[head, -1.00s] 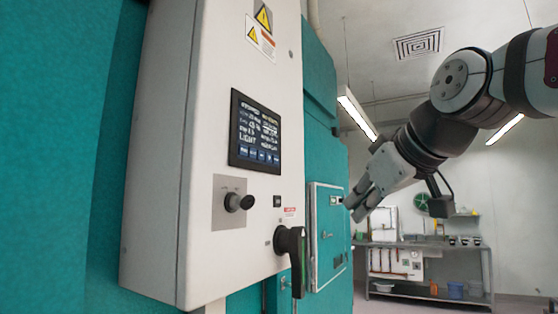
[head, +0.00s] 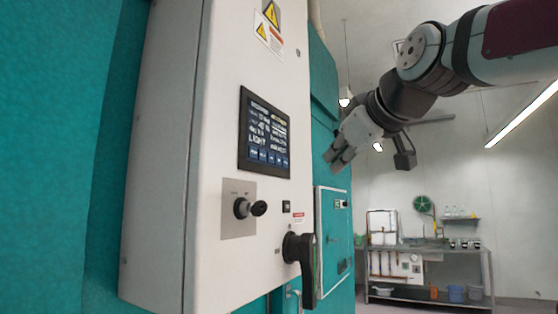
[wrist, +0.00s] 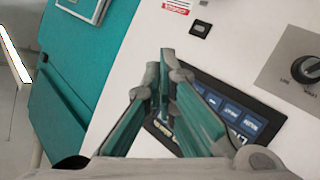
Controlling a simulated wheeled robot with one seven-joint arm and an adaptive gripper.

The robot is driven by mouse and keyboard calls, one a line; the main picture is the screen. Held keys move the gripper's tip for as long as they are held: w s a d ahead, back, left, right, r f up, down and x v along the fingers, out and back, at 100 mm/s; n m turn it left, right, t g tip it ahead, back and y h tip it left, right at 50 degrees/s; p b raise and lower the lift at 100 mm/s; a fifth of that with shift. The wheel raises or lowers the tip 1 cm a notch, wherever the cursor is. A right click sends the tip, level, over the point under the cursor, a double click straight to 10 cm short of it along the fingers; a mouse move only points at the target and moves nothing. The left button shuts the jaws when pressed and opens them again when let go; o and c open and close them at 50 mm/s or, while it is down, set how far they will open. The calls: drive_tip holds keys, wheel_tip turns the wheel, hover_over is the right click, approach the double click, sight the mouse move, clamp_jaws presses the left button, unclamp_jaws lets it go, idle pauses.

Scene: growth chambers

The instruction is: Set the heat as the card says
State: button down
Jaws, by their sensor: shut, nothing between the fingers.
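A grey-white control box with a dark touch screen (head: 264,135) stands at the left in the head view. The screen shows rows of text, the word LIGHT and a row of blue buttons. Below it is a black knob (head: 243,207) on a grey plate; the knob also shows in the wrist view (wrist: 305,69). My gripper (head: 339,160) is right of the screen, apart from the box face, with its fingers together and empty. In the wrist view my gripper (wrist: 166,60) covers part of the screen (wrist: 225,115). No card can be made out.
A large black rotary handle (head: 305,262) sticks out low on the box. A small black switch (head: 286,206) sits above it. A teal cabinet with a small panel (head: 333,240) stands behind. A metal bench (head: 430,250) is far back right.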

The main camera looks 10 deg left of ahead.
drive_tip(key=p, duration=0.1)
approach(284, 173)
drive_tip(key=shift+d+x, duration=0.15)
drive_tip(key=shift+x, duration=0.8)
drive_tip(key=shift+d+x, duration=0.2)
drive_tip(key=shift+x, duration=0.7)
drive_tip(key=shift+w+a+f, duration=0.15)
drive_tip(key=shift+w+a, duration=0.05)
drive_tip(key=shift+w, duration=0.05)
drive_tip(key=shift+a, duration=0.15)
drive_tip(key=shift+w+a, duration=0.1)
drive_tip(key=shift+a, duration=0.2)
idle(0.8)
drive_tip(key=shift+d, duration=0.15)
drive_tip(key=shift+s+d, duration=0.25)
drive_tip(key=shift+d, duration=0.25)
drive_tip(key=d, duration=0.1)
drive_tip(key=s+d+b, duration=0.1)
drive_tip(key=d, duration=0.2)
drive_tip(key=shift+s+d, duration=0.35)
